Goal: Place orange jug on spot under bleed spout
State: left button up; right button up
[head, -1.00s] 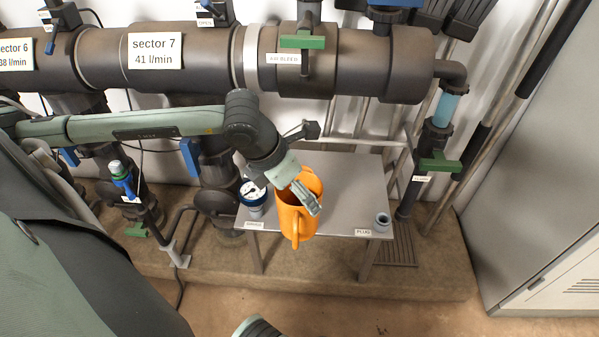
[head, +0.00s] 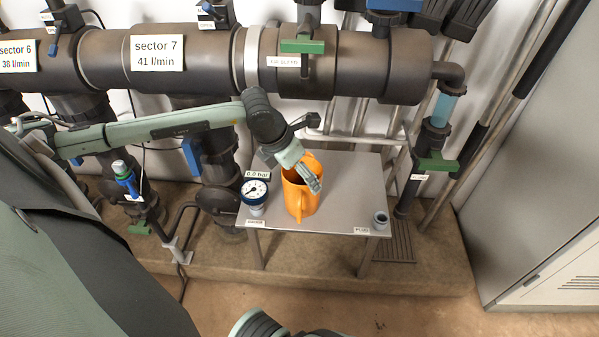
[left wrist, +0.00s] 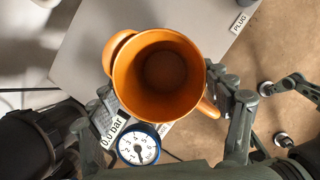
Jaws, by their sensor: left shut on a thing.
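The orange jug (head: 301,200) is upright and open-topped, over the front middle of the small grey table (head: 345,190). I cannot tell whether its base touches the tabletop. My left gripper (head: 312,180) is shut on the jug near its rim. In the left wrist view the jug (left wrist: 160,75) looks empty, with its handle at the lower right. A green-handled valve (head: 303,46) with a blurred label is on the big pipe above the table. I cannot make out the bleed spout or a marked spot.
A pressure gauge (head: 255,190) reading 0.0 bar stands at the table's left, close to the jug. A small blue-grey plug (head: 380,220) stands at the right front corner. The tabletop between jug and plug is clear. A vertical pipe with a green valve (head: 437,163) stands right of the table.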

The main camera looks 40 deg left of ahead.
pick_arm(q)
jog(key=shift+f, duration=0.1)
jog(key=o, duration=1.6)
jog(key=v, duration=1.2)
jog(key=shift+s, duration=0.1)
pick_arm(e)
jog(key=shift+w+r, duration=0.15)
jog(key=shift+r, duration=0.15)
jog(key=shift+f, duration=0.1)
